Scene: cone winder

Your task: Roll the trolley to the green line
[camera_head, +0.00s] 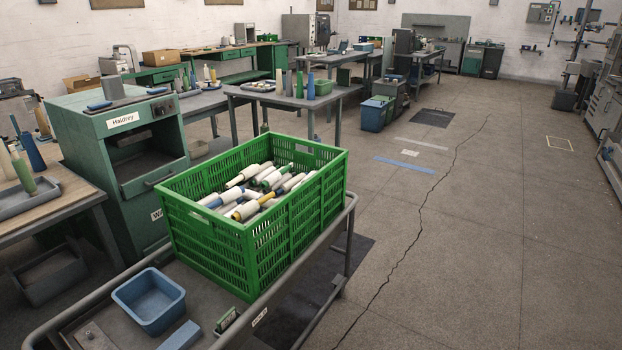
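The trolley (213,292) stands close in front of me, at the lower left, with a dark deck and grey tube rails. It carries a green slatted crate (222,246) filled with cones, mostly white, some with blue, yellow or green parts. A blue bin (150,303) sits on the deck in front of the crate. A blue line (404,165) lies across the floor farther ahead, apart from the trolley. I see no green line on the floor. The trolley's wheels are hidden or out of view. Neither of my grippers is in view.
A green cabinet machine (120,160) and a workbench (55,200) flank the trolley's left. A table (290,98) with cones and blue bins (376,113) stand beyond. A dark mat (433,118) lies past the blue line. The cracked floor (480,220) to the right is open.

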